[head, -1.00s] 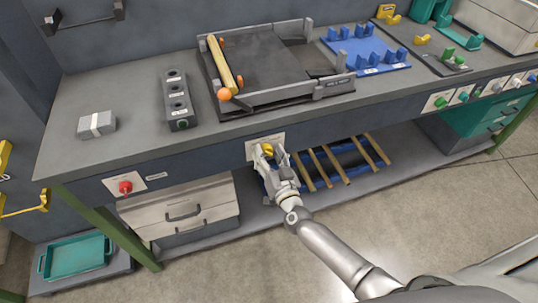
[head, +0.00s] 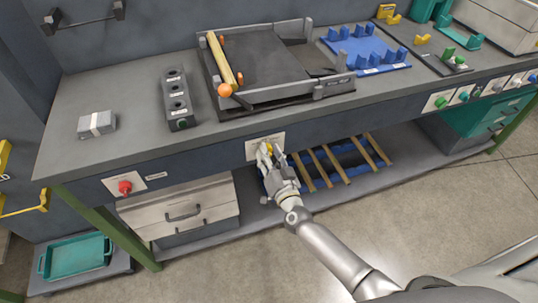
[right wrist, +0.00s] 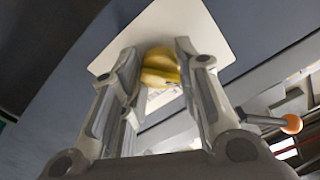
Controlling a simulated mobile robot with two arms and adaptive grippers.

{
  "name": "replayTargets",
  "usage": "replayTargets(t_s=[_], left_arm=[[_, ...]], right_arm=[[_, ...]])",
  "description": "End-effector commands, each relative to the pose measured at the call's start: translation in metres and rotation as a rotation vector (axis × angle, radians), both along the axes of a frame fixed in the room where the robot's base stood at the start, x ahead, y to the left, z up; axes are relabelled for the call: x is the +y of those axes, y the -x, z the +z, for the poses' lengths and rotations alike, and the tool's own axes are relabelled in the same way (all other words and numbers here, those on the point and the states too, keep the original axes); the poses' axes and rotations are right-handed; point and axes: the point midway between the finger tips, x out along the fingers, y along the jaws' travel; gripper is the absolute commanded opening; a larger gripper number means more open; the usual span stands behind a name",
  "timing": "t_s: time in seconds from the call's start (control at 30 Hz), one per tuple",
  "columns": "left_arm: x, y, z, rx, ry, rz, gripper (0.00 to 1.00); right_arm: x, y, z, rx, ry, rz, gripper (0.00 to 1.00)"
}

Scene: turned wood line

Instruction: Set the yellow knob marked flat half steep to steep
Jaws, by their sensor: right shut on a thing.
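The yellow knob (head: 269,148) sits on a pale plate (head: 252,150) on the front face of the bench. In the right wrist view the knob (right wrist: 160,68) lies between my two fingers in front of the pale plate (right wrist: 195,22). My right gripper (head: 268,155) is shut on the knob; it also shows in the right wrist view (right wrist: 158,75). The knob's markings and its pointer are hidden or too small to read. My left gripper is not in view.
A red knob (head: 125,187) is on the bench front at left, above a drawer unit (head: 180,212). Wooden rods (head: 330,166) lie on a blue rack below the bench. Several more knobs (head: 463,96) line the front at right. The floor in front is clear.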

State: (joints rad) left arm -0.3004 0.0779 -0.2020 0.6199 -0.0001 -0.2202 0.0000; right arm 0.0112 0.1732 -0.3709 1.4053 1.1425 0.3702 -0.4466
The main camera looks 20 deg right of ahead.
Motion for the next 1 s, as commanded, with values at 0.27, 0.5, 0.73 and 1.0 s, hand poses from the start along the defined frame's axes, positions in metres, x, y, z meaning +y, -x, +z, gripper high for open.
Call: replayTargets(t_s=[0.27,0.5,0.73,1.0], left_arm=[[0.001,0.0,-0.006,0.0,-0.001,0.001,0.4],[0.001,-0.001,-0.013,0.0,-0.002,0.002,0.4],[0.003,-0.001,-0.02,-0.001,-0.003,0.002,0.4],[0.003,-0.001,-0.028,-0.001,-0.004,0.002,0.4]], right_arm=[[0.0,0.0,-0.002,0.009,-0.247,-0.001,0.06],[0.0,0.0,-0.002,0.017,-0.475,-0.001,0.06],[0.0,0.0,-0.002,0.023,-0.695,-0.001,0.06],[0.0,0.0,-0.002,0.032,-0.949,-0.002,0.06]])
